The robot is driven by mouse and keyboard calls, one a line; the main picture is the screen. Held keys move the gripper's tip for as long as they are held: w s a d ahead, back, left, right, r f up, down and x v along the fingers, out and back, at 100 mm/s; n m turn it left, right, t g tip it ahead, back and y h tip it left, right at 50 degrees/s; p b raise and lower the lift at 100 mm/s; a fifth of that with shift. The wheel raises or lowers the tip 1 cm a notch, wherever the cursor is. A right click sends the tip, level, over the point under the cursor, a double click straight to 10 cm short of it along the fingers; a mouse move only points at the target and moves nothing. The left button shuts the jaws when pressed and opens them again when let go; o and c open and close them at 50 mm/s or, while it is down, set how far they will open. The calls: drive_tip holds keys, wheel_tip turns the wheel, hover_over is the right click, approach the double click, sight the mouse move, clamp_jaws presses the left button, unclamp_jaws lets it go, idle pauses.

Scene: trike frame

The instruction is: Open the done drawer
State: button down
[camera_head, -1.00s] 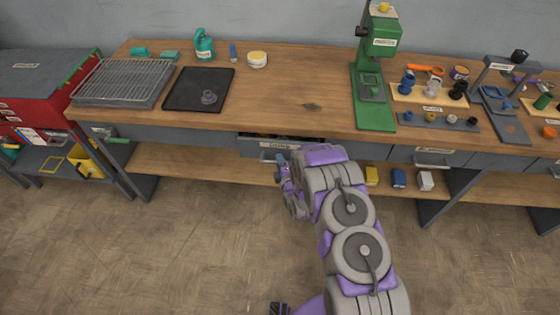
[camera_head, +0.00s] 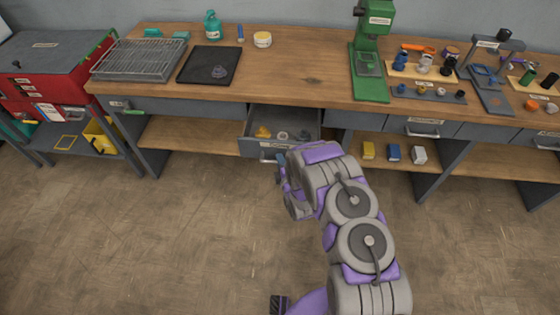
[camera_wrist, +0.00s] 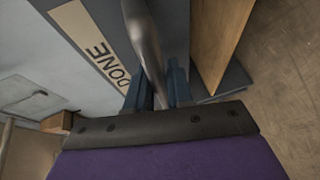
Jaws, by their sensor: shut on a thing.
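The done drawer (camera_head: 252,143) is pulled part way out from under the bench top, and its inside shows. In the wrist view its grey front carries a cream label (camera_wrist: 92,45) reading DONE. A curved metal handle (camera_wrist: 145,35) stands off that front. My gripper (camera_wrist: 160,84) is shut on the handle, one blue finger on each side of it. In the head view my gripper (camera_head: 281,168) is at the drawer's front, mostly hidden by my arm. In the drawer lie a yellow thing (camera_head: 263,132), a pale ring (camera_head: 283,136) and small grey parts.
The wooden bench (camera_head: 300,78) holds a black tray (camera_head: 196,65), a wire rack (camera_head: 135,60), a green press (camera_head: 370,75) and several small parts. Another drawer with a handle (camera_head: 422,134) is at right. Small boxes stand on the lower shelf. The floor before the bench is clear.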

drive_tip(key=shift+s+d+f, duration=0.15)
drive_tip(key=shift+f, duration=0.1)
drive_tip(key=c, duration=1.3)
unclamp_jaws()
drive_tip(key=shift+o, duration=1)
drive_tip(key=shift+r, duration=0.1)
drive_tip(key=p+v, duration=1.1)
drive_tip(key=v, duration=0.6)
drive_tip(key=shift+p, duration=0.4)
